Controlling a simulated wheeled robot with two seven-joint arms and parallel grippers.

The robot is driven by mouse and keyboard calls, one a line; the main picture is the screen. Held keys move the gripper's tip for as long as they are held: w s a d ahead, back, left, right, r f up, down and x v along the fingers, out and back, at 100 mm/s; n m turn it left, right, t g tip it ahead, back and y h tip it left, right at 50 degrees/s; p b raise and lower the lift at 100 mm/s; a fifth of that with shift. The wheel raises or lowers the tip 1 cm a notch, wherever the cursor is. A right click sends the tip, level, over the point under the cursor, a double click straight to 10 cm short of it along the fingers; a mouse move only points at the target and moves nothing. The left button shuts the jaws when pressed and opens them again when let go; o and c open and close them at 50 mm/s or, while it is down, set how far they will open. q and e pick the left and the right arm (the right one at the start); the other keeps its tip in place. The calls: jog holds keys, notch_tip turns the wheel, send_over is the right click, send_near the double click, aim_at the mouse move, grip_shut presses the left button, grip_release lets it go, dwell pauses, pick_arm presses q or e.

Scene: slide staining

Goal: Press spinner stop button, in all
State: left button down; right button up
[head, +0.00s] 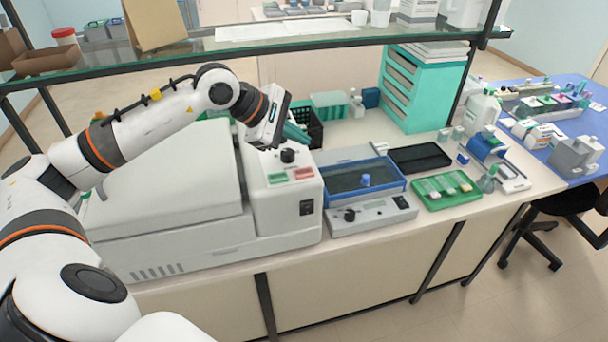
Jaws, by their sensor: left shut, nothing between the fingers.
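The spinner, a large white machine (170,190) with a sloped lid, stands at the left of the bench. Its control panel has a black knob (288,156), a green button (278,178), a red button (303,174) and a black rocker switch (306,207). I take the red one for the stop button; its lettering is too small to read. My left gripper (266,142) is shut and empty, above the back of the panel, up and left of the red button and apart from it. My right gripper is not in view.
A glass shelf (200,62) with a dark frame runs above the bench, behind my left arm. Right of the spinner are a blue-rimmed tray unit (398,184), a black tray (420,158) and a green slide tray (470,200). A teal drawer cabinet (440,95) stands behind.

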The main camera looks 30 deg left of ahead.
pick_arm(q)
jog(key=b, duration=0.3)
send_over(298, 173)
notch_tip(298, 173, down, 5)
jog(key=shift+r, duration=0.2)
jog(key=shift+f+b, duration=0.5)
jog(key=shift+f, duration=0.15)
dwell(1.0)
jog(key=shift+f+b, duration=0.35)
jog(key=shift+b, duration=0.25)
jog(key=shift+f+b, duration=0.4)
jog(key=shift+b, duration=0.1)
dwell(0.4)
dwell(0.4)
jog(key=shift+r+p, duration=0.4)
jog(key=shift+r, duration=0.4)
